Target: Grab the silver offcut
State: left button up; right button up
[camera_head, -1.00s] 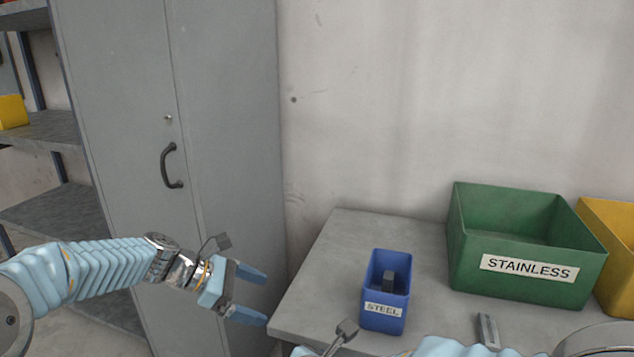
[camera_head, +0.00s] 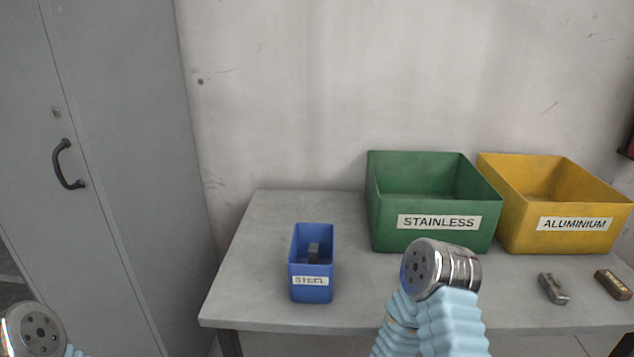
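The silver offcut (camera_head: 553,289) is a small grey metal block lying on the grey table (camera_head: 262,262), in front of the yellow ALUMINIUM bin. It lies clear of the bins, with bare table around it. Neither gripper shows. Part of my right arm, with blue sleeve and a round metal joint, rises at the lower middle, left of the offcut. A round joint of my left arm shows at the lower left corner.
A brown offcut (camera_head: 612,284) lies right of the silver one. A green STAINLESS bin (camera_head: 385,232), the yellow ALUMINIUM bin (camera_head: 520,236) and a small blue STEEL bin (camera_head: 311,294) holding a dark block (camera_head: 313,253) stand on the table. A grey cabinet (camera_head: 120,150) stands left.

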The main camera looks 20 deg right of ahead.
aim_at(557, 293)
jog(key=k+z, duration=0.1)
jog(key=k, duration=0.55)
jog(key=z, duration=0.45)
jog(key=j+z, duration=0.15)
jog(key=z, duration=0.3)
jog(key=j+z, duration=0.1)
jog(key=z, duration=0.35)
jog(key=j+z, duration=0.15)
jog(key=z, duration=0.3)
jog(key=i+j+z, duration=0.1)
jog(key=i+j, duration=0.35)
